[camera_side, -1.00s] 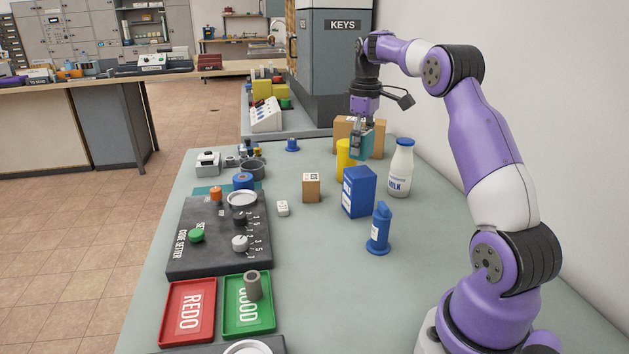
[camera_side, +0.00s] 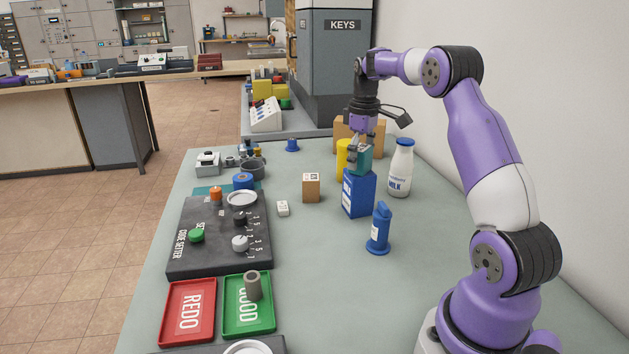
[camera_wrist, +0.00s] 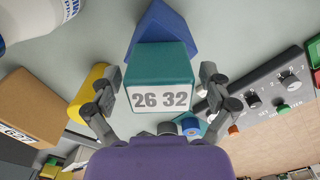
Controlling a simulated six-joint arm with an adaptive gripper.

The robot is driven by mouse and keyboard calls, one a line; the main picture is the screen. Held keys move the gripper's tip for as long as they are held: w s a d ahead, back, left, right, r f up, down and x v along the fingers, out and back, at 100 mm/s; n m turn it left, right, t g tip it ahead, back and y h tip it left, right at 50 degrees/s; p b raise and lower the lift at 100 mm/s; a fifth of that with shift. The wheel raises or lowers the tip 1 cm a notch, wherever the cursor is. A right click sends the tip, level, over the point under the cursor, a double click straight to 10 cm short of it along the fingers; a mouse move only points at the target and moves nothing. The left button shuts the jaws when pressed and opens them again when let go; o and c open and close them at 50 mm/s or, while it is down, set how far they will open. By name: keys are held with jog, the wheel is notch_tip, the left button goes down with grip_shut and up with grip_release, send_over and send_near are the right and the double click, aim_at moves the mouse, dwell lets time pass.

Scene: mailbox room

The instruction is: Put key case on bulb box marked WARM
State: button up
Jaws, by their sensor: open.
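The teal key case (camera_side: 361,161), with a white label reading "26 32", rests on top of the blue box (camera_side: 357,196). I cannot read a WARM mark on the blue box in these views. My gripper (camera_side: 361,146) is just above and around the case, open. In the wrist view, the key case (camera_wrist: 160,72) lies between the spread fingers (camera_wrist: 158,90), with a gap on both sides. The blue box (camera_wrist: 160,25) shows beneath and beyond it, partly hidden.
A milk bottle (camera_side: 401,170) stands right of the blue box, a yellow cylinder (camera_side: 343,155) and cardboard box (camera_side: 375,138) behind. A small brown box (camera_side: 311,188) is to the left. The table's front middle is clear.

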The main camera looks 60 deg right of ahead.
aim_at(361, 147)
notch_tip(361, 147, up, 7)
jog(key=shift+r, duration=0.1)
jog(key=shift+a+r, duration=0.15)
jog(key=shift+r, duration=0.1)
jog(key=s+a+r+t+h, duration=0.1)
jog(key=a+r, duration=0.1)
jog(key=a, duration=0.6)
jog(key=s+a+r+t, duration=0.1)
jog(key=a+r+t, duration=0.1)
jog(key=a, duration=0.7)
jog(key=s+a+f+t+y, duration=0.1)
jog(key=s+a+f+t, duration=0.1)
jog(key=s+a+f, duration=0.4)
jog(key=s+a, duration=0.2)
jog(key=a, duration=0.1)
jog(key=shift+s+a+f+t, duration=0.25)
jog(key=shift+s+a+t, duration=0.05)
jog(key=shift+s, duration=0.1)
